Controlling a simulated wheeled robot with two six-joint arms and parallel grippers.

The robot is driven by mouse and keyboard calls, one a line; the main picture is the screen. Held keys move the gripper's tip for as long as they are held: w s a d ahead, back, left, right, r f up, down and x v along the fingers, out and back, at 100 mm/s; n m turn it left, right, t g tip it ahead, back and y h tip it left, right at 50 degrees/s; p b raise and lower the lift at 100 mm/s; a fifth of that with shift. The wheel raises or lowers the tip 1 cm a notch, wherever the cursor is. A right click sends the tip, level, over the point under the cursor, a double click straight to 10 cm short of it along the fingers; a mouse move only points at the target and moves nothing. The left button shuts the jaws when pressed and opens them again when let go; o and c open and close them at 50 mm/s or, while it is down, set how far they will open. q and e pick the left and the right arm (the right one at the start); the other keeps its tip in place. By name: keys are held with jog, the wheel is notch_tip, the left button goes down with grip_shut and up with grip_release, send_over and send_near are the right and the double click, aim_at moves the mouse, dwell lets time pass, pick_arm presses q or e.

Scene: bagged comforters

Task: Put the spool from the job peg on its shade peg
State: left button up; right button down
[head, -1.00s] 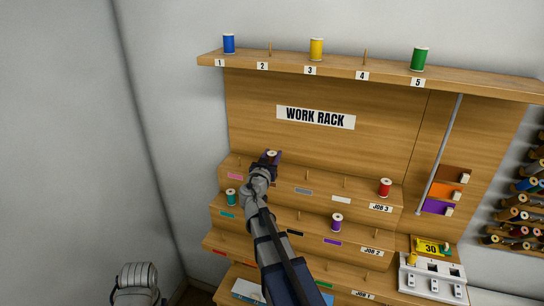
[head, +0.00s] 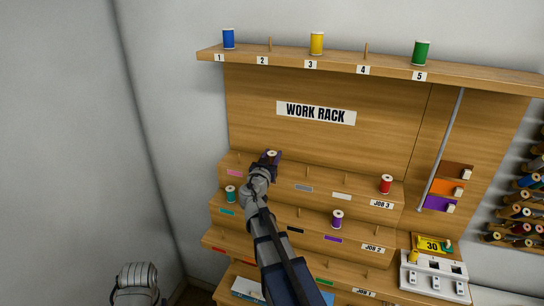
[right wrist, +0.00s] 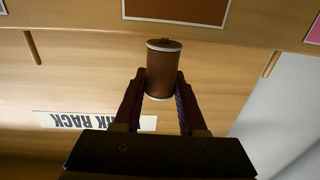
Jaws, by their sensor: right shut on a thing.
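My right gripper (head: 271,156) is shut on a brown spool (right wrist: 161,72) with pale rims. It holds the spool upright at the left part of the rack's top step (head: 310,186). In the right wrist view, which shows the rack upside down, the spool is in line with a brown shade label (right wrist: 178,10), between two bare pegs (right wrist: 32,47) (right wrist: 270,63). The spool's lower end is near the step. I cannot tell whether it is around a peg, as the gripper and spool hide that spot. My left gripper is not in view.
Blue, yellow and green spools stand on the upper shelf (head: 450,77). A switch box (head: 434,276) is at lower right.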

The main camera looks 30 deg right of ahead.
jog(key=shift+f+b, duration=0.4)
jog(key=shift+f, duration=0.05)
grip_release()
dwell(0.6)
dwell(0.5)
jog(key=s+a+r+p, duration=0.1)
jog(key=a, duration=0.1)
jog(key=s+a+r+p, duration=0.1)
jog(key=s, duration=0.1)
jog(key=shift+s+a, duration=0.25)
jog(key=shift+a, duration=0.1)
dwell(0.5)
jog(key=v, duration=0.7)
jog(key=shift+s+a, duration=0.25)
jog(key=shift+s, duration=0.05)
